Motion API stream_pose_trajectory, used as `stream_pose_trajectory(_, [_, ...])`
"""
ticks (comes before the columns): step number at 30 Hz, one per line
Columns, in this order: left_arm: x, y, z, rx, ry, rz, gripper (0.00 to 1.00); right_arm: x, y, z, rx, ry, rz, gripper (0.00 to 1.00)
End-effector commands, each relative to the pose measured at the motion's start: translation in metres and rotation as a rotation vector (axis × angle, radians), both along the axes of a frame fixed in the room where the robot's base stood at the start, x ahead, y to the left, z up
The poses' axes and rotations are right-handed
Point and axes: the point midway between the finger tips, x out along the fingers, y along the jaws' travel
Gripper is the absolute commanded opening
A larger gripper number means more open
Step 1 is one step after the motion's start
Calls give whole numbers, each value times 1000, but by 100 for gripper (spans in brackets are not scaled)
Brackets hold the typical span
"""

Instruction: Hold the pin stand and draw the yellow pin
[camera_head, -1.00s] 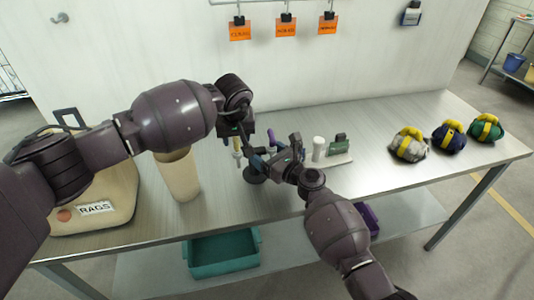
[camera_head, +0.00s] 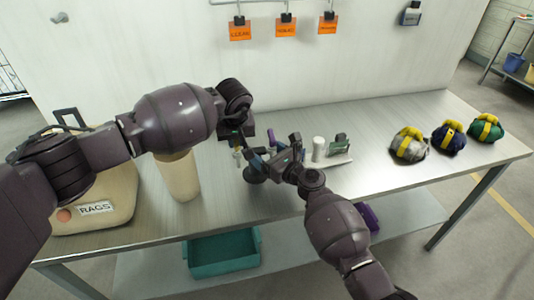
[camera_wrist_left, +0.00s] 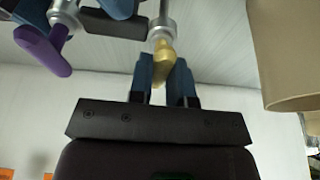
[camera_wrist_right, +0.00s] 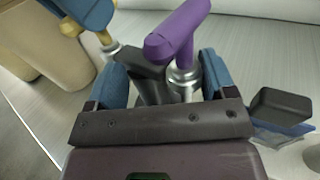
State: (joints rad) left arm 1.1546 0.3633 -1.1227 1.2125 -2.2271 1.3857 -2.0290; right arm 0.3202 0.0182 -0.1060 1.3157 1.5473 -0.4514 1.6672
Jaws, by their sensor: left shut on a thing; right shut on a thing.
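The yellow pin (camera_wrist_left: 163,62) is between the blue fingers of my left gripper (camera_wrist_left: 163,85), which is shut on it. A metal collar of the stand sits at the pin's end, so the pin looks seated or nearly so. The yellow pin also shows in the right wrist view (camera_wrist_right: 102,36). My right gripper (camera_wrist_right: 163,78) is shut on the dark pin stand (camera_wrist_right: 152,86). The stand's round base (camera_head: 254,174) rests on the table. A purple pin (camera_wrist_right: 180,32) stands in another metal collar, and it shows in the left wrist view (camera_wrist_left: 42,48).
A tan cylinder (camera_head: 179,178) and a RAGS bag (camera_head: 108,200) stand to the left. Three bundled bags, the nearest grey (camera_head: 408,146), lie farther right. The front right tabletop is clear.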

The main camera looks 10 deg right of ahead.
Motion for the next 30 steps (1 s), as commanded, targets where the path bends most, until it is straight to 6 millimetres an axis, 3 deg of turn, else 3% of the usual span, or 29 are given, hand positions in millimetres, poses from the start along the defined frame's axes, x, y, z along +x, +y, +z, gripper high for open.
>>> stream_pose_trajectory(30, [0, 0, 33, 0, -2, 0, 0, 0, 0, -1, -2, 1, -1, 49])
